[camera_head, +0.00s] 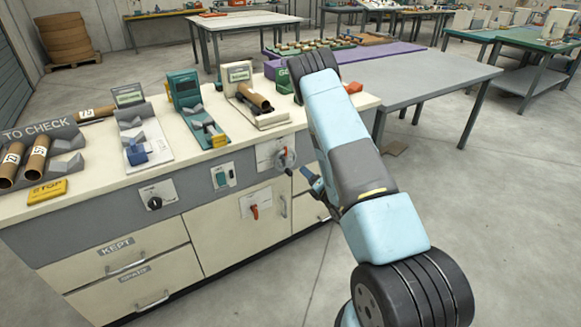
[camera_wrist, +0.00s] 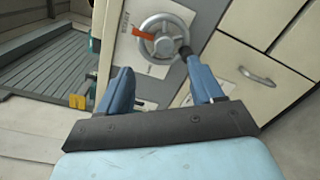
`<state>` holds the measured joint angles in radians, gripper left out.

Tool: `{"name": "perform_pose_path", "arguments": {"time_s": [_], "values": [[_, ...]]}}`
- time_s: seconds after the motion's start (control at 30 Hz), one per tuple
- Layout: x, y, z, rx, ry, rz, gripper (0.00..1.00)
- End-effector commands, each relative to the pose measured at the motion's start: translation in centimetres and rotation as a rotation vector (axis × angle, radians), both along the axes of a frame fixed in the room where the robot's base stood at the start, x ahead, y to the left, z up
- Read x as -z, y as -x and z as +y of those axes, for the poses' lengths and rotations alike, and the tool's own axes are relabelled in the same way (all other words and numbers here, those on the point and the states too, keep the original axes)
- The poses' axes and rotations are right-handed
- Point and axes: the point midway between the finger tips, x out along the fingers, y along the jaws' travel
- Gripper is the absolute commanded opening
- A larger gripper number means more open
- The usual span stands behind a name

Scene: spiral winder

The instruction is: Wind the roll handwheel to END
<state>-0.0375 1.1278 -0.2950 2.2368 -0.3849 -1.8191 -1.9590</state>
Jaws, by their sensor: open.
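The roll handwheel (camera_wrist: 160,46) is a round metallic wheel with a dark knob (camera_wrist: 185,52) at its right rim, in the upper middle of the wrist view. A red-orange pointer (camera_wrist: 146,34) lies across its upper left, and a printed label plate is behind it. In the head view the handwheel (camera_head: 286,158) is on the front panel of the cream counter. My gripper (camera_wrist: 158,84) is open, with its two blue fingers apart and pointing at the wheel. The right fingertip is close to the knob; I cannot tell whether it touches. In the head view my gripper (camera_head: 312,178) is right of the wheel, partly hidden by my arm.
The counter (camera_head: 225,152) carries several fixtures and cardboard rolls. Its front also has a black knob (camera_head: 155,203), a red switch handle (camera_head: 255,212) and drawers with handles (camera_head: 125,268). A grey table (camera_head: 420,82) stands behind my arm. The floor to the right is clear.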

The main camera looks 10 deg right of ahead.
Motion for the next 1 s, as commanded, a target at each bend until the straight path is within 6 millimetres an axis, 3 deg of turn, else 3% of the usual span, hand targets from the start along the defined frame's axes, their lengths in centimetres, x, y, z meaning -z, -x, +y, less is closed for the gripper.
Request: {"name": "perform_pose_path", "arguments": {"time_s": [0.2, 0.37, 1.0], "values": [[2.0, 1.6, 0.0, -0.030, 0.049, -0.052, 0.66], [2.1, 1.0, 0.3, -0.035, 0.055, -0.063, 0.66], [2.0, -8.8, 3.4, -0.033, 0.055, -0.062, 0.66]]}}
